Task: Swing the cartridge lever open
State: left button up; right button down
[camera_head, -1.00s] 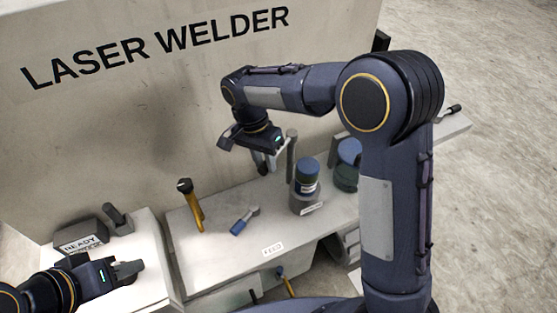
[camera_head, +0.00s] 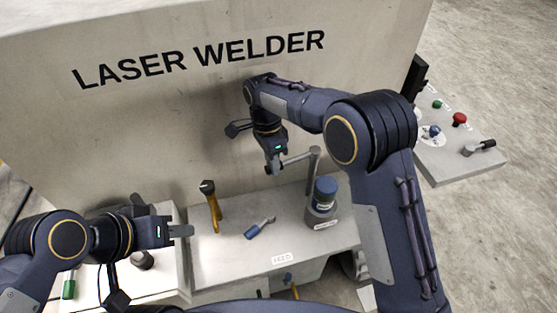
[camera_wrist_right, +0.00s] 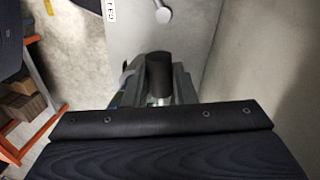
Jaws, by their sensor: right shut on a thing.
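The lever (camera_head: 299,158) is a grey bar that runs left from the top of an upright grey post (camera_head: 314,172) on the bench. My right gripper (camera_head: 273,168) is at the bar's left end and shut on it. In the right wrist view a dark rounded grip (camera_wrist_right: 158,78) sits between the fingers of that gripper (camera_wrist_right: 157,90); its lower end is hidden by my wrist. My left gripper (camera_head: 182,232) hangs over the left part of the bench, away from the lever; its finger gap is not clear.
A yellow-handled tool (camera_head: 213,208) stands and a blue-handled tool (camera_head: 259,228) lies on the bench (camera_head: 225,255). A blue-topped canister (camera_head: 323,195) stands just right of the post. The laser welder wall (camera_head: 170,130) rises behind. A control panel (camera_head: 465,165) is at right.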

jog(key=shift+w, duration=0.1)
jog(key=c, duration=1.2)
grip_release()
notch_tip(320, 180, up, 3)
jog(key=shift+f+b, duration=0.15)
jog(key=shift+b, duration=0.55)
jog(key=s+r+b, duration=0.1)
jog(key=s+r, duration=0.2)
jog(key=s, duration=0.1)
jog(key=s+d+r+b, duration=0.1)
jog(key=s+r, duration=0.3)
jog(key=s, duration=0.1)
jog(key=s+r+b, duration=0.1)
jog(key=s+r, duration=0.2)
jog(key=s, duration=0.2)
jog(key=shift+d+r+b, duration=0.15)
jog(key=shift+b, duration=0.15)
jog(key=shift+s, duration=0.1)
